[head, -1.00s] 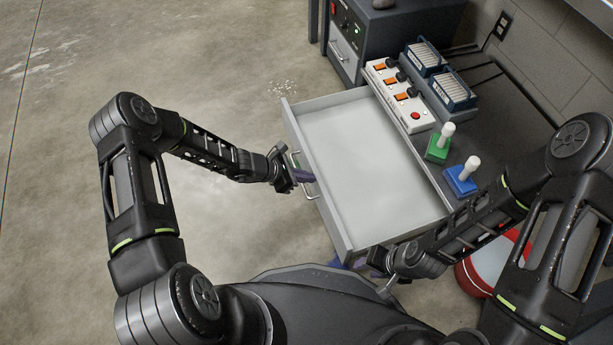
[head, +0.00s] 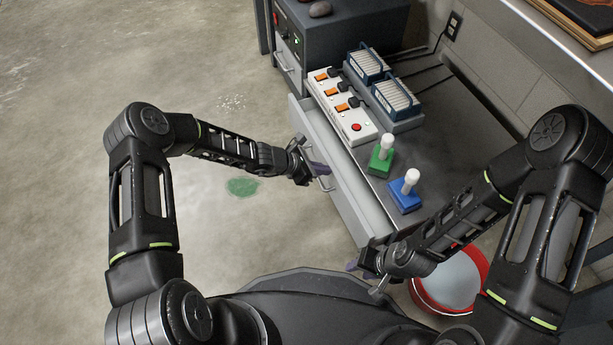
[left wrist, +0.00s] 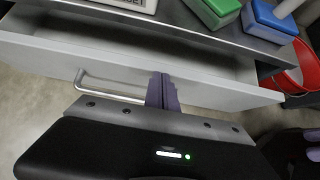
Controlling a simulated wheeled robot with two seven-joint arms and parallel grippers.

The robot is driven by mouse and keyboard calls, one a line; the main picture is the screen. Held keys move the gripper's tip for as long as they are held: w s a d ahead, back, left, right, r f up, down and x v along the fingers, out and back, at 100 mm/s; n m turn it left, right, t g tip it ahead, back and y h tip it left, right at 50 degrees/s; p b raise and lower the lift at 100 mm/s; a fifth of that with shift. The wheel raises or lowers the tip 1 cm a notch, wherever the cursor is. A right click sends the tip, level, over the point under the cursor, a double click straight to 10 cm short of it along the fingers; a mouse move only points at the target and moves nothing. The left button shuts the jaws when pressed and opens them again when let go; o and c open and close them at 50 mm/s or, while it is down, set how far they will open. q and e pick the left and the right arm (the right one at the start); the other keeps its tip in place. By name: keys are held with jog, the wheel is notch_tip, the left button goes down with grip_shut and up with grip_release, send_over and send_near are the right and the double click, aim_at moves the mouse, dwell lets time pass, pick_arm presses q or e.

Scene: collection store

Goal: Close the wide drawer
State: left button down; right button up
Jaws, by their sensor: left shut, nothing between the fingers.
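On the worktop (head: 440,150) stand a white control box (head: 343,108), two dark slotted units (head: 385,82), a green block (head: 381,158) and a blue block (head: 404,192) with white knobs. A red-rimmed bucket (head: 450,283) stands at the near right. The floor at left is clear.

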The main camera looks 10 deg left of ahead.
aim_at(332, 166)
pick_arm(q)
jog(key=shift+w+d, duration=0.4)
jog(key=shift+d, duration=0.25)
jog(key=shift+w+d, duration=0.4)
jog(key=shift+d, duration=0.25)
jog(key=p+v, duration=0.2)
jog(key=v, duration=0.6)
jog(key=shift+p, duration=0.35)
jog(key=shift+d, duration=0.1)
jog(key=c, duration=2.1)
grip_release()
jog(key=shift+c, duration=0.2)
